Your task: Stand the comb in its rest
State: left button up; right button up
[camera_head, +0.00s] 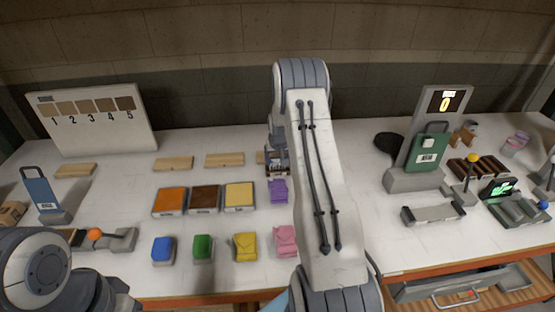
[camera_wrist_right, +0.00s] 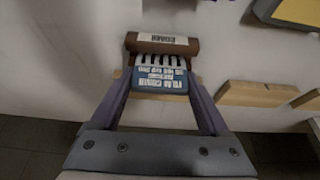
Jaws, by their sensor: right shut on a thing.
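My right gripper (camera_wrist_right: 161,80) is shut on the comb (camera_wrist_right: 164,43), with one finger on each side. In the right wrist view the comb has a brown, labelled spine, pale teeth with dark gaps and a blue part with white lettering. In the head view my right arm hides part of the gripper and the comb (camera_head: 277,168), at the back of the table. A wooden block (camera_wrist_right: 121,73) shows behind the comb; I cannot tell whether they touch. Which piece is the comb's rest is not clear.
Wooden blocks (camera_head: 173,163) (camera_head: 224,159) line the back. Orange, brown and yellow trays (camera_head: 239,196) lie in front, then coloured pieces (camera_head: 203,248). A numbered board (camera_head: 92,120) stands at back left. A green-plate stand (camera_head: 414,180) and other fixtures are at right.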

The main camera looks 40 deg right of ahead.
jog(key=shift+f, duration=0.2)
jog(key=o, duration=1.4)
jog(key=shift+c, duration=0.2)
jog(key=shift+r, duration=0.1)
jog(key=shift+r, duration=0.1)
